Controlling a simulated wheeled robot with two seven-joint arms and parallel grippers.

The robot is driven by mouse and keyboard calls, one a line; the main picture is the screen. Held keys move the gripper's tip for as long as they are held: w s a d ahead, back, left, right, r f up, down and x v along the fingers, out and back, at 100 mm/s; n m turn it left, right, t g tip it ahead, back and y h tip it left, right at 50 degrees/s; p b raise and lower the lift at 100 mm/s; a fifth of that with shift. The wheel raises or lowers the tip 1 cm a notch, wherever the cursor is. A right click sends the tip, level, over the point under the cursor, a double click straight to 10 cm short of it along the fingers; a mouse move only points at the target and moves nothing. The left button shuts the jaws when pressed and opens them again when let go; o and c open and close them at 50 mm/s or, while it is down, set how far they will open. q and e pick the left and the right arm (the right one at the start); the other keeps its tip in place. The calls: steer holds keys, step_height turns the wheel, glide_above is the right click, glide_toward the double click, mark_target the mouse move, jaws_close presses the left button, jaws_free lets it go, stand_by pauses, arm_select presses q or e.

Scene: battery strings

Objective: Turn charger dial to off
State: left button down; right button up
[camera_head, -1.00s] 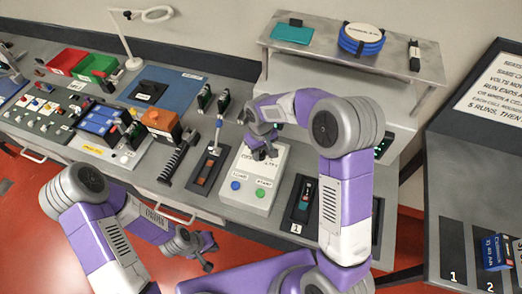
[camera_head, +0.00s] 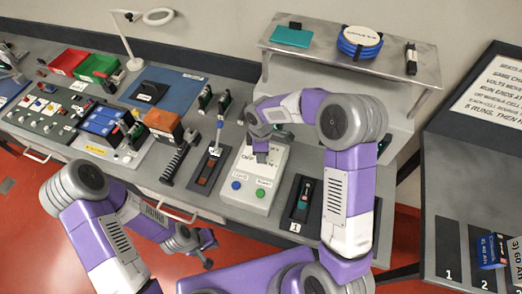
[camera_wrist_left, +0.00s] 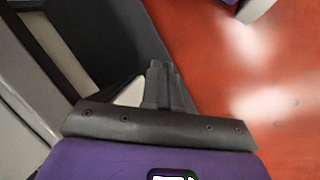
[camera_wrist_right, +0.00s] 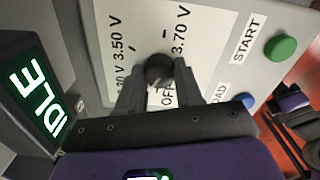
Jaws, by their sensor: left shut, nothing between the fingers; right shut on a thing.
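The charger (camera_head: 251,190) is a pale box on the bench, with a blue and a green button on its front. Its dark round dial (camera_wrist_right: 159,68) shows in the right wrist view, among the labels 3.50 V, 3.70 V and a partly hidden OFF (camera_wrist_right: 167,97). A small pale mark on the dial's lower side lies near the OFF label; its exact pointing is hard to tell. My right gripper (camera_wrist_right: 155,72) is shut on the dial, a finger on either side; in the head view (camera_head: 261,155) it hides the dial. My left gripper (camera_wrist_left: 161,66) is shut and empty before the bench.
A lit IDLE display (camera_wrist_right: 40,95) stands beside the charger. A slot unit (camera_head: 303,203) is right of the charger and a battery tester (camera_head: 210,165) left. A shelf (camera_head: 300,62) with a blue coil is behind. Red floor lies below my left gripper.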

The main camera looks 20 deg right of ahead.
steer(key=n+p, duration=0.1)
steer(key=n, duration=0.4)
steer(key=shift+p, duration=0.3)
steer(key=shift+n, duration=0.4)
steer(key=o, duration=1)
steer(key=shift+o, duration=0.2)
step_height(320, 180, up, 8)
steer(key=shift+f, duration=0.15)
